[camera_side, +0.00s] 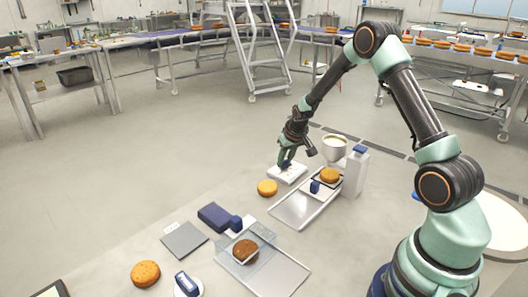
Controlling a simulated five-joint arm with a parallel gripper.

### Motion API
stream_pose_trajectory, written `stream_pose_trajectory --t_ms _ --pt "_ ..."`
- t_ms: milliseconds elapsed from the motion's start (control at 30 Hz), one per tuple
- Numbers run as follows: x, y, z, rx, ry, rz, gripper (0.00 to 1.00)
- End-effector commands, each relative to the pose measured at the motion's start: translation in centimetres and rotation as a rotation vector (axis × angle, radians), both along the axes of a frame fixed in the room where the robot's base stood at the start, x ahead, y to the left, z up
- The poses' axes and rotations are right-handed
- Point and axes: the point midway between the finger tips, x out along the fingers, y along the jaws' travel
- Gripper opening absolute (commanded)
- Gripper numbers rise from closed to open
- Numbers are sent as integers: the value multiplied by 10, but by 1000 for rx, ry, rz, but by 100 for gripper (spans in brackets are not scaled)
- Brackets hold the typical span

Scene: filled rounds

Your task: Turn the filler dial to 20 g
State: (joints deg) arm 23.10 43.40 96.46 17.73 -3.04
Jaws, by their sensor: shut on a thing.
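The white filler dial box (299,174) lies low on the table, left of the filler's metal hopper (334,143) and white column (355,173). My gripper (287,166) points down over this box, with its fingers shut on the dial at its top. The fingers hide most of the dial, and its scale and setting are too small to read. A round orange-brown cake (330,175) sits under the hopper, near a small dark blue item (315,187).
A metal tray (290,211) lies in front of the filler, with a loose round (267,188) to its left. A clear cover (232,269) stands around a brown round (245,251) on another tray (285,277). A blue block (214,216), grey plate (184,241) and orange round (145,273) lie front left.

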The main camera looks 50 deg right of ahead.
Motion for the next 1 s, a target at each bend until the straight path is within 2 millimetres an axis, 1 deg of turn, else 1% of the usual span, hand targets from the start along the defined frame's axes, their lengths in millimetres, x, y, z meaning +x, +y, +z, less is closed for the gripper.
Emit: stream_pose_trajectory --t_ms 200,300,667,700,733,1000 --pt "0 0 0 69 -26 -180 0" --pt "1 1 0 90 -31 -230 0" --pt "1 2 0 98 -33 -249 0" --pt "1 2 0 98 -32 -248 48" --pt "1 3 0 98 -33 -248 59" --pt "1 2 0 97 -33 -249 60"
